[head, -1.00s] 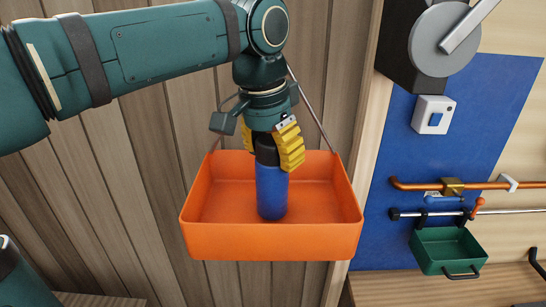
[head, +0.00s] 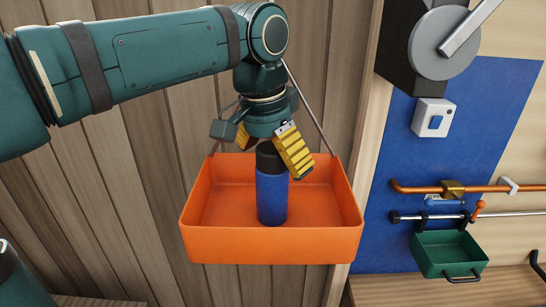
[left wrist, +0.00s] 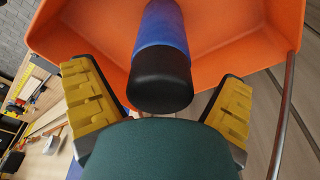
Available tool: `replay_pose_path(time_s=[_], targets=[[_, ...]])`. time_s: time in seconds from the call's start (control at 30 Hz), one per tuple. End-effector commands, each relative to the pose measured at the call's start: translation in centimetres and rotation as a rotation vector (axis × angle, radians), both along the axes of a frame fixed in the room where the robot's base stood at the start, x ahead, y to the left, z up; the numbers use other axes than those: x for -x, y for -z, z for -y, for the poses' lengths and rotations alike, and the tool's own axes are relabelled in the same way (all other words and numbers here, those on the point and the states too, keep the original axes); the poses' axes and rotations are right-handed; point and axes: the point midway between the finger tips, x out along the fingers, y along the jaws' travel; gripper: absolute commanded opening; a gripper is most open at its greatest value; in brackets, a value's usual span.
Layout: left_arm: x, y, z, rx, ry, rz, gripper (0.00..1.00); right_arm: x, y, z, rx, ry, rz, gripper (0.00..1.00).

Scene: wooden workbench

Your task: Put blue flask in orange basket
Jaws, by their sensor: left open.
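The blue flask (head: 272,198) with a black cap stands upright inside the orange basket (head: 272,246), on its floor. The basket hangs by thin rods against the wooden wall. My left gripper (head: 268,158) is open above the flask, its yellow-padded fingers spread to either side of the cap. In the left wrist view, the flask's black cap (left wrist: 160,88) sits between the two spread fingers, with a gap on both sides. The orange basket (left wrist: 245,35) shows behind it. My right gripper is not in view.
A green tray (head: 448,253) hangs at the right below an orange pipe (head: 415,187) on a blue panel (head: 405,150). A white switch box (head: 433,117) and a grey disc on a black mount (head: 440,40) are above. The basket floor around the flask is clear.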

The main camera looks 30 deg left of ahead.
Motion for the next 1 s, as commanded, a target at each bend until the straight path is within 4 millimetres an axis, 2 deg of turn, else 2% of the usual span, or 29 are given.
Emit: replay_pose_path(time_s=[0.17,0.4,0.6,0.77,1.0], targets=[[0.4,-2.8,-0.1,0.001,0.001,0.006,0.97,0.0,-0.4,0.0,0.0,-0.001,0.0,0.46],[1.2,-7.8,-0.3,0.001,0.0,0.004,0.97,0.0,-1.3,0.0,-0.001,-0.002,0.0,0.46],[1.7,-10.7,-0.4,0.001,0.001,0.003,0.97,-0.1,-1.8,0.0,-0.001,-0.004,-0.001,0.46],[1.9,-11.7,-0.4,0.0,0.001,0.002,0.97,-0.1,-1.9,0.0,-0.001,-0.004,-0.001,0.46],[1.9,-11.8,-0.4,0.0,0.001,0.001,0.97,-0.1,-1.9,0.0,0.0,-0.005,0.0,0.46]])
